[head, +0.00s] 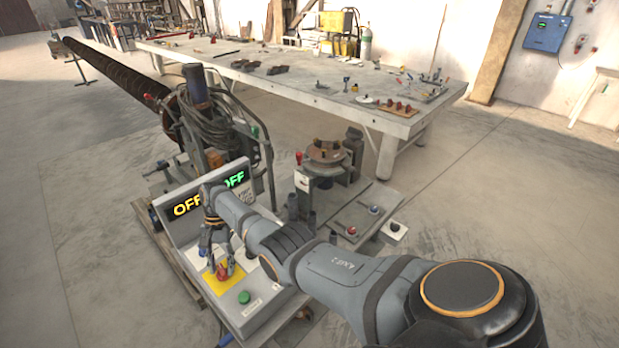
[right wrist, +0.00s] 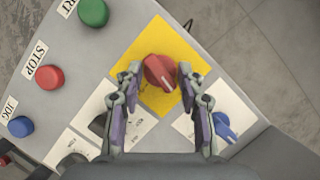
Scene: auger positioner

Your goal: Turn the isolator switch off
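The isolator switch is a red rotary knob (right wrist: 159,72) on a yellow square plate (right wrist: 172,38), on the sloped face of a grey control console (head: 215,325). The knob also shows in the head view (head: 222,272), partly covered by my gripper. My right gripper (head: 220,266) points down at it. In the right wrist view the right gripper (right wrist: 159,75) is open, with one fingertip on each side of the knob and a small gap on both sides. The knob's grip ridge looks slanted. My left gripper is not in view.
Near the knob are green (right wrist: 93,12), red (right wrist: 50,77) and blue (right wrist: 21,126) push buttons and a blue knob (right wrist: 222,128). Two console displays (head: 186,206) read OFF. A clamp fixture (head: 325,160) stands right of the console, and a long workbench (head: 300,90) behind.

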